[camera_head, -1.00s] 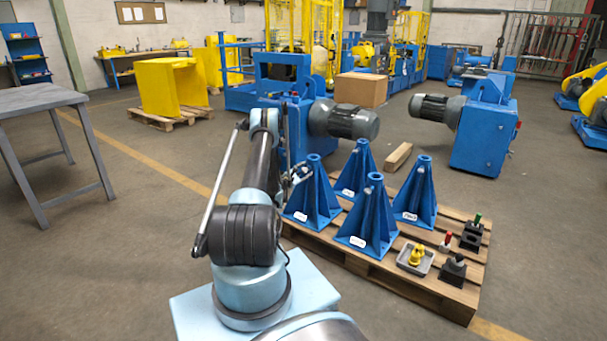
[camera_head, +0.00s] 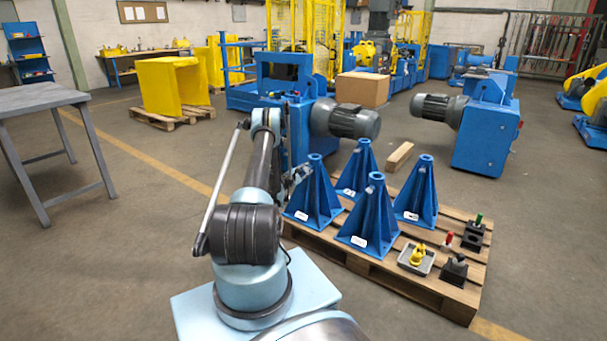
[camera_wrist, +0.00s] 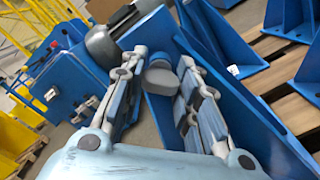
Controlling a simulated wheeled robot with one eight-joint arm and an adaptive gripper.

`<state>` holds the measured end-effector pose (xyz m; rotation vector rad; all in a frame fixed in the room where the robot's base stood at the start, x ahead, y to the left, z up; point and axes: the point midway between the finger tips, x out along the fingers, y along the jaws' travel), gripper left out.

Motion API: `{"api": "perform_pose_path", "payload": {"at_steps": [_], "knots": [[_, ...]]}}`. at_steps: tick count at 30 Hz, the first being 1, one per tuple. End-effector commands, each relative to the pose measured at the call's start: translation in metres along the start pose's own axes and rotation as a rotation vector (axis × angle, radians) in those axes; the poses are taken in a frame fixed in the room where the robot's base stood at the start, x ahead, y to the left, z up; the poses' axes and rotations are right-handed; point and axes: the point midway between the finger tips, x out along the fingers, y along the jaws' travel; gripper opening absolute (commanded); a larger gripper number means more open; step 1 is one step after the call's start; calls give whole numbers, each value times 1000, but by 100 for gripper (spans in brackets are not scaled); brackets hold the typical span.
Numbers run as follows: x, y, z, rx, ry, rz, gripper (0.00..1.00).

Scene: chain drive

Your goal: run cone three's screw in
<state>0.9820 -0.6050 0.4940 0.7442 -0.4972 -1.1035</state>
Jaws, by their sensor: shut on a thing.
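Several blue cone stands rise from a wooden pallet. My gripper (camera_head: 299,175) is at the upper side of the leftmost cone (camera_head: 312,202). In the wrist view its two fingers (camera_wrist: 158,82) lie either side of a grey, round-headed piece, which looks like the cone's screw (camera_wrist: 160,80), and are shut on it. The blue cone (camera_wrist: 228,105) fills the middle and right behind the fingers. The screw's thread and how deep it sits are hidden. The labels on the cones are too small to read, so I cannot tell the number.
The pallet (camera_head: 408,282) also bears a grey tray (camera_head: 416,260) with a yellow piece and dark blocks with red and green tops. A blue machine with a grey motor (camera_head: 346,121) stands close behind my gripper. A grey table (camera_head: 40,98) is at left, with open floor between.

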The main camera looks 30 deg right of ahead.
Motion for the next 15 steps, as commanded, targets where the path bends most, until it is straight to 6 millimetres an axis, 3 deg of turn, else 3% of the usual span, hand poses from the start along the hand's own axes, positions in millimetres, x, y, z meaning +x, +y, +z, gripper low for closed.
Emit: {"api": "perform_pose_path", "payload": {"at_steps": [15], "knots": [[2,-4,3,446,-7,-5,5]]}}
